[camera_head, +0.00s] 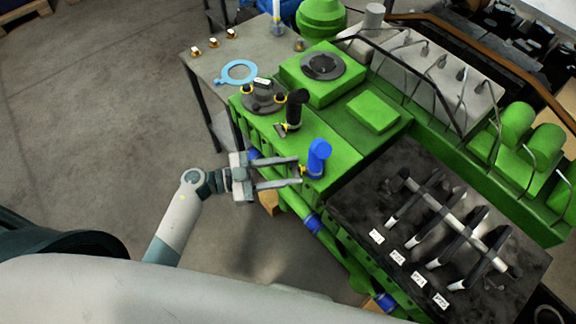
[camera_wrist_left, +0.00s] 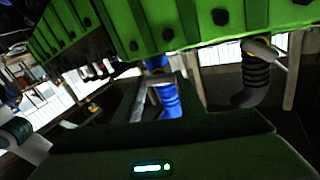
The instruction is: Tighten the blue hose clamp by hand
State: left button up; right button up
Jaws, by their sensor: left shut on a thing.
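A blue hose (camera_head: 319,152) stands on the green engine's near side with a yellow clamp (camera_head: 314,174) around its lower end. My left gripper (camera_head: 299,171) reaches in from the left, its two fingers on either side of the clamp's small yellow screw end. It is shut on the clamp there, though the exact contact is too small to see. In the left wrist view the blue hose (camera_wrist_left: 169,100) shows beyond the dark fingers, and the clamp is mostly hidden. My right gripper is not in view.
A black hose (camera_head: 295,107) with a yellow clamp stands farther back on the engine (camera_head: 330,185). A grey table (camera_head: 252,48) with a light blue ring (camera_head: 238,71) is behind. A dark tray (camera_head: 350,205) with metal parts and labels lies to the right. The floor at left is clear.

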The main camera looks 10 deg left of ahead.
pick_arm(q)
jog(key=shift+s+f+m+b, duration=0.15)
jog(key=shift+m+b, duration=0.15)
jog(key=shift+m, duration=2.4)
jog(key=o, duration=1.1)
jog(key=shift+c, duration=0.2)
jog(key=shift+a, duration=0.1)
